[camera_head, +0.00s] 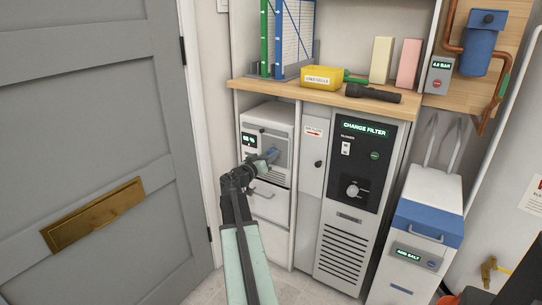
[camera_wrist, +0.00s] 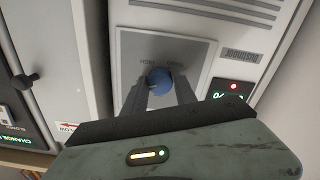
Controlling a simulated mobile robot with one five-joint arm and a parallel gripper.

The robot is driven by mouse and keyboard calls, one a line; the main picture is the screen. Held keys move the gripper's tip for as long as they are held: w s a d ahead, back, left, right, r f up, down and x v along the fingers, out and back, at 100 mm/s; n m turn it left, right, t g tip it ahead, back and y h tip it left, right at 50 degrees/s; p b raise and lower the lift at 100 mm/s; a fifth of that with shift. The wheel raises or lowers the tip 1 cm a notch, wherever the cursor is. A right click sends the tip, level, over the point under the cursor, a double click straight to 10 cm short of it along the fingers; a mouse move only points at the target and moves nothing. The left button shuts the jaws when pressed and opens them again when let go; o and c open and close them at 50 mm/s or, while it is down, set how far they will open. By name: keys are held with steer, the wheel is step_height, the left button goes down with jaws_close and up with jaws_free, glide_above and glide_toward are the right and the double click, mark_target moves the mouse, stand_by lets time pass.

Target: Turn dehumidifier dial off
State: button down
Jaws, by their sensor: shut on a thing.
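The white dehumidifier (camera_head: 278,114) stands in the left bay under the wooden counter, with a small lit green display (camera_head: 249,140) on its front. Its blue dial (camera_wrist: 160,80) sits on a grey panel (camera_wrist: 203,58) with small upside-down lettering above it in the wrist view; the dial's pointer is hidden, so I cannot tell its setting. In the head view the dial (camera_head: 272,153) is partly covered by my gripper (camera_head: 266,159). My gripper (camera_wrist: 159,90) is shut on the dial, one finger on each side of it.
A drawer (camera_head: 266,203) is below the dehumidifier. A narrow cabinet door (camera_head: 313,150) and a black panel reading CHANGE FILTER (camera_head: 366,150) are to the right. A grey door (camera_head: 95,130) stands left. A yellow box (camera_head: 322,77) and a flashlight (camera_head: 372,93) lie on the counter (camera_head: 290,92).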

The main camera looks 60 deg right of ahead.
steer(key=n, duration=1.3)
steer(key=shift+a+r+n, duration=0.1)
steer(key=shift+a+n, duration=0.2)
steer(key=shift+n, duration=0.1)
stand_by(0.4)
steer(key=c, duration=1)
jaws_free()
steer(key=a, duration=0.7)
steer(key=shift+a, duration=0.4)
